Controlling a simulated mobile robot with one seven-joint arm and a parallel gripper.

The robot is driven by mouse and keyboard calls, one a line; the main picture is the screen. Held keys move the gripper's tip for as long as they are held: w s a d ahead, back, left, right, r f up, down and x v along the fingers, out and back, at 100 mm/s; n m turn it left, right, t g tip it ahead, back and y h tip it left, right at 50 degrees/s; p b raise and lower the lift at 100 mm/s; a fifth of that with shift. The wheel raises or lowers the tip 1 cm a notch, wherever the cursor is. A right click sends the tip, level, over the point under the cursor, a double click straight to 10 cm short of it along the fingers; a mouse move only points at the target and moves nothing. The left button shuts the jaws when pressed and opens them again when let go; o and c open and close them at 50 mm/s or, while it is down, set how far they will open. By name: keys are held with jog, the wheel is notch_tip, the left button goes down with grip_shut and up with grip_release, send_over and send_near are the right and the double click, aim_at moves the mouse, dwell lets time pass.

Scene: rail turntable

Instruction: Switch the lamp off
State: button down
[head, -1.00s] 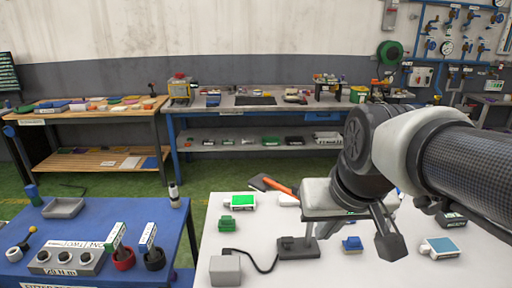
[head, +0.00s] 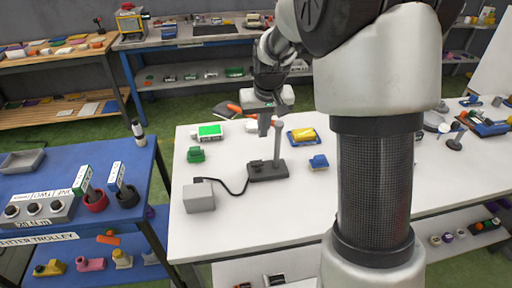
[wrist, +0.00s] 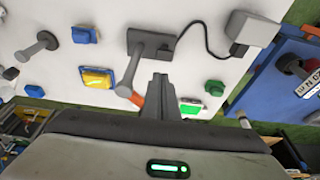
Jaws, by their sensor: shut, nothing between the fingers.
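A dark base plate (head: 268,171) with an upright grey post (head: 277,143) stands on the white table; it looks like the lamp. The base also shows in the wrist view (wrist: 150,43), with the post's round end (wrist: 124,90) toward the camera. A black cable runs from the base to a grey box (head: 199,196). I cannot tell whether it is lit or where its switch is. My gripper (head: 264,132) is shut and empty, pointing down above the table beside the post. In the wrist view the fingertips (wrist: 160,80) appear right of the post's end.
Nearby on the white table (head: 240,228) lie a green block (head: 195,155), a green-screened device (head: 209,132), a blue block (head: 318,162) and a yellow item (head: 303,135). An orange handle (head: 235,108) lies behind. A blue trolley (head: 145,165) stands left. The table's front is clear.

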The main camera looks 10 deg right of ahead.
dwell(0.3)
send_near(261, 163)
jog(key=x, duration=0.5)
jog(key=shift+w+a+p, duration=0.15)
jog(key=shift+w+p, duration=0.15)
jog(key=shift+p, duration=0.1)
jog(key=shift+f, duration=0.55)
jog(key=shift+f+b, duration=0.55)
jog(key=shift+b, duration=0.25)
jog(key=shift+r+p, duration=0.35)
jog(key=shift+f, duration=0.1)
